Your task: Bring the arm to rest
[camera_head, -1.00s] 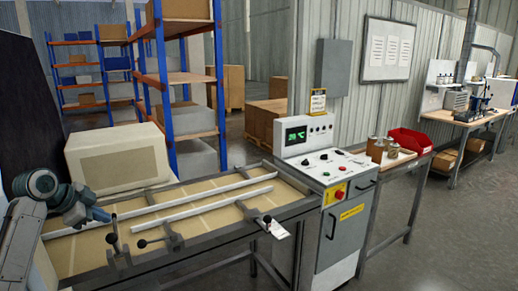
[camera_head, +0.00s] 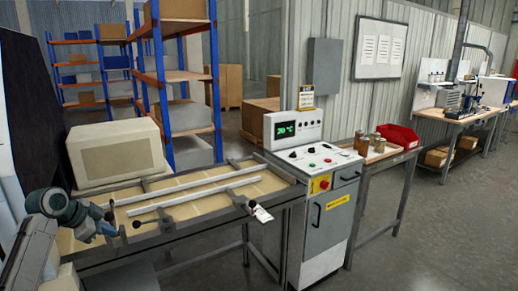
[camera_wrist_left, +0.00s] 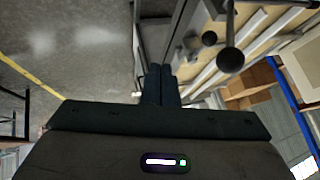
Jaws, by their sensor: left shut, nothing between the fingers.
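My left arm comes in at the lower left of the head view. Its gripper (camera_head: 108,222) is beside the near left part of the long workbench (camera_head: 200,232), partly hidden by the wrist. In the left wrist view the two dark fingers (camera_wrist_left: 158,84) are together with nothing between them. Black-knobbed levers (camera_wrist_left: 230,58) of the bench show beyond them, to the right, apart from the fingers. My right gripper is not in view.
A control cabinet (camera_head: 331,215) with a green display stands at the bench's right end. A side table holds cartridges (camera_head: 375,143) and a red bin (camera_head: 397,136). A beige box (camera_head: 116,155) stands behind the bench. Open floor (camera_head: 440,235) lies to the right.

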